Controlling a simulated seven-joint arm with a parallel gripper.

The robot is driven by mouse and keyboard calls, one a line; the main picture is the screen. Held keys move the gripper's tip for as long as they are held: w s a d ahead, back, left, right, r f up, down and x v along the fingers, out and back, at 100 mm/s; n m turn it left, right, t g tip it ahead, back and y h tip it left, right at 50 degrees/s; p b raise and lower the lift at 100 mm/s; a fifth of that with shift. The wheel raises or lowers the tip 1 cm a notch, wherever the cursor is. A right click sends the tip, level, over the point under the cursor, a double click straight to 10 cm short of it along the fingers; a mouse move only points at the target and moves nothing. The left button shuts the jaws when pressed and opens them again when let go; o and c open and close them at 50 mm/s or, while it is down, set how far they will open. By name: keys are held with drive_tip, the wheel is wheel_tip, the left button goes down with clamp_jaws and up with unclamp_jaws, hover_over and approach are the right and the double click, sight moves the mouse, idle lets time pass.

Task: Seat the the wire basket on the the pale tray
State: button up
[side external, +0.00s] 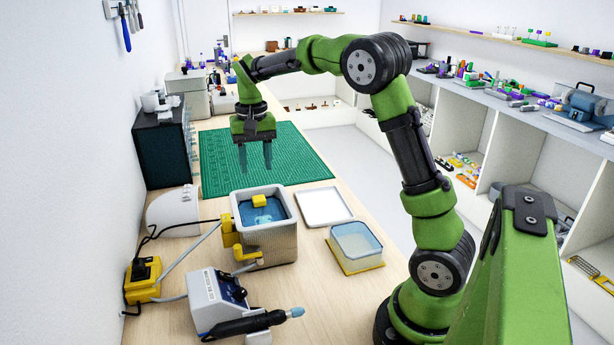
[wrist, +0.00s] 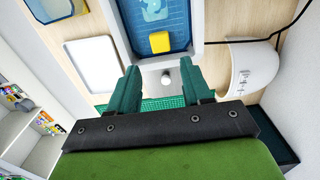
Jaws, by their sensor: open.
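The wire basket (wrist: 176,12) appears to be the blue gridded piece with a yellow block (side external: 259,201) inside a grey rectangular tank (side external: 264,245). Its lower part is hidden by the tank walls. The block also shows in the wrist view (wrist: 160,42). The pale tray (side external: 324,206) is a flat white rectangle on the bench, just right of the tank, and looks empty; it also shows in the wrist view (wrist: 93,62). My gripper (side external: 255,166) points down, open and empty, above and behind the tank, apart from the basket. Both fingers show in the wrist view (wrist: 161,80).
A clear bluish box on a yellow base (side external: 356,247) stands in front of the tray. Yellow fittings (side external: 238,240) and cables are on the tank's left. A white and blue device (side external: 218,298) with a black handpiece is in front. The green mat (side external: 300,155) behind is clear.

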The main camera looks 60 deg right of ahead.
sight(259, 198)
wheel_tip(259, 198, down, 9)
idle(0.5)
drive_tip(key=c, duration=0.8)
wheel_tip(259, 198, up, 11)
drive_tip(key=shift+r, duration=0.1)
drive_tip(key=shift+c, duration=0.3)
